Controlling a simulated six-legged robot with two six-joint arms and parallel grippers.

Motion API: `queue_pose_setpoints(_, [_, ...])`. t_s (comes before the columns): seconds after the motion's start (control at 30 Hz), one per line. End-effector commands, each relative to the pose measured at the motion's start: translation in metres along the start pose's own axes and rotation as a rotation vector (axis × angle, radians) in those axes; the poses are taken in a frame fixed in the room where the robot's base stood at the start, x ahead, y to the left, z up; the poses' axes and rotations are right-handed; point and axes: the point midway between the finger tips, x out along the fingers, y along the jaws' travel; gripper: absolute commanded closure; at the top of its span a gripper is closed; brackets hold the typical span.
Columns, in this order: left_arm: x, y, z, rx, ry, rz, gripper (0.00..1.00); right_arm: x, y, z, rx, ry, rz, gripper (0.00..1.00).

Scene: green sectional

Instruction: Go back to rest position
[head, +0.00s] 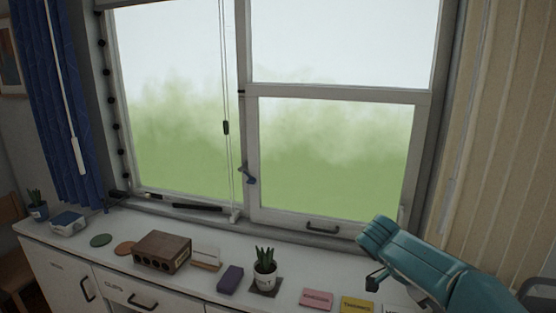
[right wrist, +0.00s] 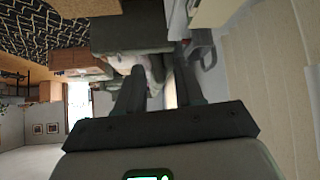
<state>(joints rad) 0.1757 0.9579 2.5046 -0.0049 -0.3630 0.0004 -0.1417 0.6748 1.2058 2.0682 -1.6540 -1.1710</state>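My right arm reaches in from the lower right of the head view as a teal link (head: 420,262), raised in front of the counter's right part. In the right wrist view my right gripper (right wrist: 158,85) shows two dark fingers standing apart with a gap between them. Nothing is held between them; only the room's background shows there. My left arm and left gripper are not in the head view.
A white counter (head: 185,283) runs below the window. On it are a brown holed block (head: 161,252), a purple block (head: 230,279), a potted plant (head: 265,270), a pink card (head: 316,299) and a yellow card (head: 356,304). A blue curtain (head: 62,110) hangs at left.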

Motion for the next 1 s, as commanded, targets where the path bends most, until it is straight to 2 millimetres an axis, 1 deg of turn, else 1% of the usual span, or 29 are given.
queue_pose_setpoints(0.1, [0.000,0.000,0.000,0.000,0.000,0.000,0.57,0.000,-0.001,0.000,0.000,0.000,-0.001,0.63])
queue_pose_setpoints(0.2, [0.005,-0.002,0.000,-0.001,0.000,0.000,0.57,0.018,-0.001,0.002,0.003,0.003,0.028,0.63])
queue_pose_setpoints(0.27, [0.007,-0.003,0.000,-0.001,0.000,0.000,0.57,0.027,-0.001,0.005,0.000,0.005,0.044,0.63])
queue_pose_setpoints(0.47, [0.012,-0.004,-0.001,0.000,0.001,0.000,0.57,0.059,0.006,0.019,-0.052,0.034,0.105,0.63])
queue_pose_setpoints(0.57, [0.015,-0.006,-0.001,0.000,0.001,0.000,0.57,0.079,0.011,0.026,-0.102,0.084,0.129,0.63])
queue_pose_setpoints(0.67, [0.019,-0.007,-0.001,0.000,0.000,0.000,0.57,0.105,0.013,0.033,-0.176,0.157,0.131,0.63])
queue_pose_setpoints(0.73, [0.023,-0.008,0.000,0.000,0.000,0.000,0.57,0.128,0.013,0.042,-0.242,0.220,0.111,0.63])
queue_pose_setpoints(0.77, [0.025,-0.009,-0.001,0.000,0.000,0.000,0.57,0.139,0.012,0.046,-0.276,0.252,0.092,0.63])
queue_pose_setpoints(0.8, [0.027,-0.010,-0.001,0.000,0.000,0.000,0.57,0.154,0.010,0.054,-0.328,0.295,0.056,0.63])
queue_pose_setpoints(0.87, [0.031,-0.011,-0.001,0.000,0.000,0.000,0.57,0.177,0.005,0.071,-0.412,0.351,-0.022,0.63])
queue_pose_setpoints(0.9, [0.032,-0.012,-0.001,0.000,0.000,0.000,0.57,0.190,0.002,0.084,-0.468,0.376,-0.085,0.63])
queue_pose_setpoints(0.97, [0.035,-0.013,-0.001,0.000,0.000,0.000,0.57,0.206,-0.002,0.108,-0.554,0.392,-0.185,0.63])
queue_pose_setpoints(1.0, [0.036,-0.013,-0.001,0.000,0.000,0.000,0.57,0.214,-0.003,0.124,-0.605,0.390,-0.251,0.63])
